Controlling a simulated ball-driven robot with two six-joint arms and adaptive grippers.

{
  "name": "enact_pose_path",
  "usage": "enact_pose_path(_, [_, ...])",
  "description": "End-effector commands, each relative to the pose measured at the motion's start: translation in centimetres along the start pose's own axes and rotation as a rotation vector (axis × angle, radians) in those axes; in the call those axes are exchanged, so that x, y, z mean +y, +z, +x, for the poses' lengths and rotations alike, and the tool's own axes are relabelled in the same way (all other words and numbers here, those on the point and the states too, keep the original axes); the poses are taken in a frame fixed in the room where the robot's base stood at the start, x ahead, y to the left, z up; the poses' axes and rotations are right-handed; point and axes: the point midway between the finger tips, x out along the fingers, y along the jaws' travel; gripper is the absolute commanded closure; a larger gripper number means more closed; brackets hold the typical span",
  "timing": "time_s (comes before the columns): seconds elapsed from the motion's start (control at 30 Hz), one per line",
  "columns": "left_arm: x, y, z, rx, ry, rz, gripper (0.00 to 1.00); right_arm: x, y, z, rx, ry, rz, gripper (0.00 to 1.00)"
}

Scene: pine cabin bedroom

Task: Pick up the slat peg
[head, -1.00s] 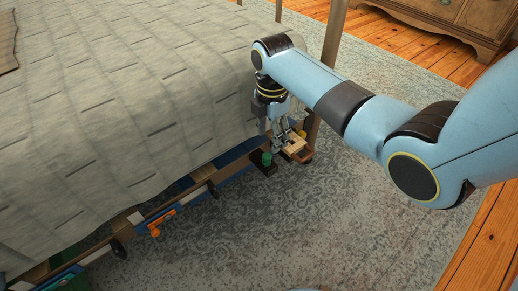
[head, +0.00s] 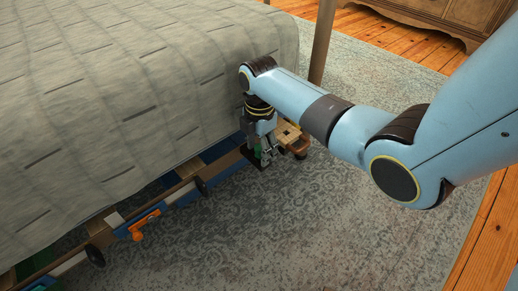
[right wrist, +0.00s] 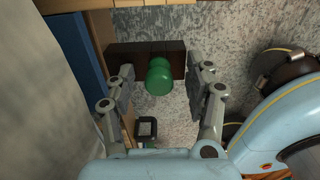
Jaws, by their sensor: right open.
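A green round-topped peg (right wrist: 159,76), which looks like the slat peg, stands at a dark brown block (right wrist: 124,60) beside the bed rail. My right gripper (right wrist: 164,84) is open, with one finger on each side of the green peg in the right wrist view. I see a gap on both sides, and no clear contact. In the head view, my right gripper (head: 262,156) points down at the bed's corner and largely hides the peg. My left gripper is not in view.
The bed, with its grey cover (head: 150,90), fills the left. A light wooden piece (head: 290,133) lies just right of the gripper. An orange clamp-like part (head: 143,224) sits along the rail. The rug (head: 300,230) in front is clear.

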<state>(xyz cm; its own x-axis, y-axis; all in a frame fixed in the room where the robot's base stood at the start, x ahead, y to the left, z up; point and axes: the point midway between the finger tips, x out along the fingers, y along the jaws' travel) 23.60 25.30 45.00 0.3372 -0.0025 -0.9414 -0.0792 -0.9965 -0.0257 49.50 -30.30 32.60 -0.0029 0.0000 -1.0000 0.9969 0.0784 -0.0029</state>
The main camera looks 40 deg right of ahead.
Motion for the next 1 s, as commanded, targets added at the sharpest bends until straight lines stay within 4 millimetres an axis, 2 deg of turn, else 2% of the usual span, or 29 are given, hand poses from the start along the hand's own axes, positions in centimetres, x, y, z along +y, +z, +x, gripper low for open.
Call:
enact_pose_path(0.2, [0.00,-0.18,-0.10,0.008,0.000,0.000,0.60,0.12,0.00,-0.14,0.000,0.003,0.000,0.47])
enact_pose_path(0.23, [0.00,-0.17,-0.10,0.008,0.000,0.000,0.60,0.12,0.00,-0.14,0.000,0.003,0.000,0.49])
enact_pose_path(0.63, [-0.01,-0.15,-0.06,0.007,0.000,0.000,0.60,0.07,-0.01,-0.10,0.000,0.002,0.000,1.00])
enact_pose_path(1.0, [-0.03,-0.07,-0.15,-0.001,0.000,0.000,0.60,0.09,0.00,-0.44,0.000,0.003,0.000,1.00])
